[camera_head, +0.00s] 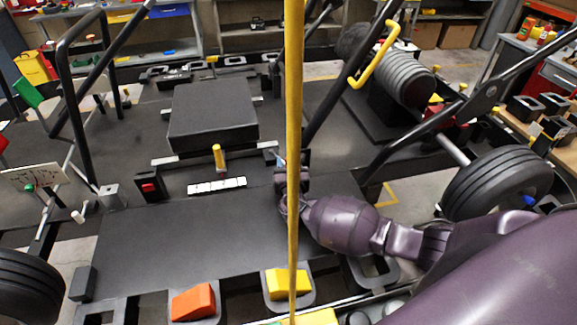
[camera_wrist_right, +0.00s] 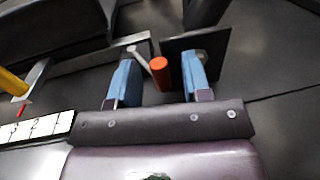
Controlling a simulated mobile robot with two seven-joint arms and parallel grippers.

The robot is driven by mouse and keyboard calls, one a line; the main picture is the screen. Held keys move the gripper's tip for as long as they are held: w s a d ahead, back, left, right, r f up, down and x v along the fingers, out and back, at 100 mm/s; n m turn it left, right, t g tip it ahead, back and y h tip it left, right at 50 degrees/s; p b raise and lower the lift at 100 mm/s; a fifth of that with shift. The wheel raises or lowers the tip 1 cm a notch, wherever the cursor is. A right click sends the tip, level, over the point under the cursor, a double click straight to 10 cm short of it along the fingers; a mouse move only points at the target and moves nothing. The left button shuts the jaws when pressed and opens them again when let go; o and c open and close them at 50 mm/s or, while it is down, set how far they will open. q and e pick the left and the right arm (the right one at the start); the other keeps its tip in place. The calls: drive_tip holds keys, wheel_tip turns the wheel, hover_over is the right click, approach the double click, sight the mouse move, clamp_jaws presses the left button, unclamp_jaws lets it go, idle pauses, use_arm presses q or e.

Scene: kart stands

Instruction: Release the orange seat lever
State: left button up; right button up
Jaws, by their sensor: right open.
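The orange seat lever (camera_wrist_right: 158,70) shows in the right wrist view as an orange knob on a thin grey rod. My right gripper (camera_wrist_right: 160,76) is open, with one blue finger to the left of the knob and one to the right. The knob lies between the fingers, with a visible gap on each side. In the head view my right gripper (camera_head: 281,160) is beside the seat block (camera_head: 212,112), partly behind a yellow pole; I cannot make out the orange knob there. My left gripper is not in view.
The yellow pole (camera_head: 295,120) runs vertically across the head view. A yellow-handled lever (camera_head: 218,156) and a numbered white strip (camera_head: 217,186) are left of the gripper. A dark plate (camera_wrist_right: 215,55) stands behind the right finger. The floor panel (camera_head: 190,235) is bare.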

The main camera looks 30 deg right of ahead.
clamp_jaws()
drive_tip(key=shift+a, duration=0.15)
drive_tip(key=shift+a+m+g+h, duration=0.4)
drive_tip(key=shift+a+m+h, duration=0.2)
drive_tip(key=shift+h, duration=0.3)
drive_tip(key=a+m+g+h, duration=0.2)
drive_tip(key=shift+w+h, duration=0.1)
drive_tip(key=shift+h, duration=0.3)
drive_tip(key=shift+w+a+f+m+g+h+b, duration=0.1)
drive_tip(key=shift+w+a+m+g+h+b, duration=0.1)
drive_tip(key=shift+a+m+g+h, duration=0.35)
drive_tip(key=shift+w+a+m+g+h+b, duration=0.1)
drive_tip(key=shift+a+m+g+h+b, duration=0.15)
drive_tip(key=shift+m+g+h, duration=0.4)
drive_tip(key=shift+w+a+m+g+h+b, duration=0.2)
drive_tip(key=shift+a+m+g+h+b, duration=0.25)
drive_tip(key=shift+g, duration=0.3)
drive_tip(key=shift+w+a+m+g+h+b, duration=0.25)
drive_tip(key=shift+m+g+h, duration=0.2)
drive_tip(key=shift+m+g, duration=0.25)
drive_tip(key=shift+a, duration=0.1)
